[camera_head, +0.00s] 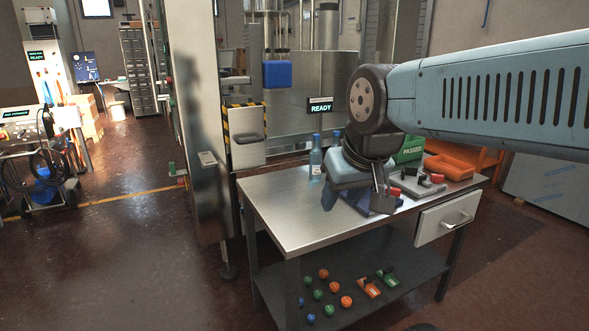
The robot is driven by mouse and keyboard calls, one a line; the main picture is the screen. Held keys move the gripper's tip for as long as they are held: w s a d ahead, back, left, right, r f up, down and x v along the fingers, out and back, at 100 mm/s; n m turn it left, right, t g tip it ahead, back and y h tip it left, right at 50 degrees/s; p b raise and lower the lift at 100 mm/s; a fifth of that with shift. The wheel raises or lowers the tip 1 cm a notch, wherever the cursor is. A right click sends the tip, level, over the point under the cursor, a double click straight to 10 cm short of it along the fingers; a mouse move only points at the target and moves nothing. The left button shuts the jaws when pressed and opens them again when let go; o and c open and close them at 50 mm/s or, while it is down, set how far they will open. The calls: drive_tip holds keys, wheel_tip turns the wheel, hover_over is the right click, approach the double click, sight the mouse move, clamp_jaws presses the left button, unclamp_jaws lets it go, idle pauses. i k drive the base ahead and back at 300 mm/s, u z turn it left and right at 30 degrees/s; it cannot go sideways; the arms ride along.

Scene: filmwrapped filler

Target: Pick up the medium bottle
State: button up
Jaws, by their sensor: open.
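A clear blue bottle with a blue cap (315,160) stands upright on the steel table (280,208), near its back edge. Part of a second blue bottle (336,138) shows just behind my gripper; most of it is hidden. I cannot tell from this view which is the medium one. My gripper (362,202) hangs low over the table's middle, to the right of and nearer than the visible bottle. It is open, points downward and is apart from that bottle. My wrist hides the tabletop behind it.
Right of my gripper stand a grey fixture with red parts (418,182), a green box marked PASSED (410,149) and an orange tray (450,167). Several coloured balls lie on the lower shelf (345,292). A machine (248,135) stands behind the table. The table's front left is clear.

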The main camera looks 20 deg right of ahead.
sight(315, 153)
drive_tip(key=z, duration=0.2)
drive_tip(key=i, duration=0.9)
drive_tip(key=u, duration=0.1)
